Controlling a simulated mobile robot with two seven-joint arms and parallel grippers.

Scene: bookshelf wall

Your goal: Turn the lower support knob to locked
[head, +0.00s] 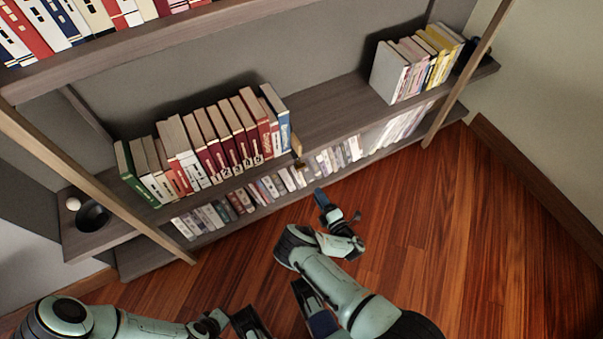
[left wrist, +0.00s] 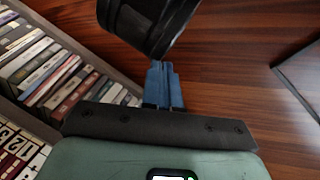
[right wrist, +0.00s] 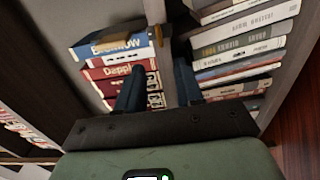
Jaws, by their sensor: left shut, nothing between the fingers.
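A small brown fitting (head: 299,162), perhaps the lower support knob, sits at the middle shelf's front edge beside the blue end book. In the right wrist view a brassy piece (right wrist: 157,50) shows at the board's edge; I cannot tell whether it is the knob or its setting. My right gripper (head: 321,194) is in front of the lower shelf, below and right of the fitting. In the right wrist view its blue fingers are apart and empty, with the shelf edge beyond the gap. My left gripper (left wrist: 163,86) is shut and empty, above the floor and away from the shelves.
A row of books (head: 205,145) fills the middle shelf (head: 330,105) left of the fitting. More books (head: 265,188) stand on the lower shelf. A slanted wooden post (head: 95,180) and a dark bowl (head: 93,215) are at left. The wooden floor (head: 450,240) at right is clear.

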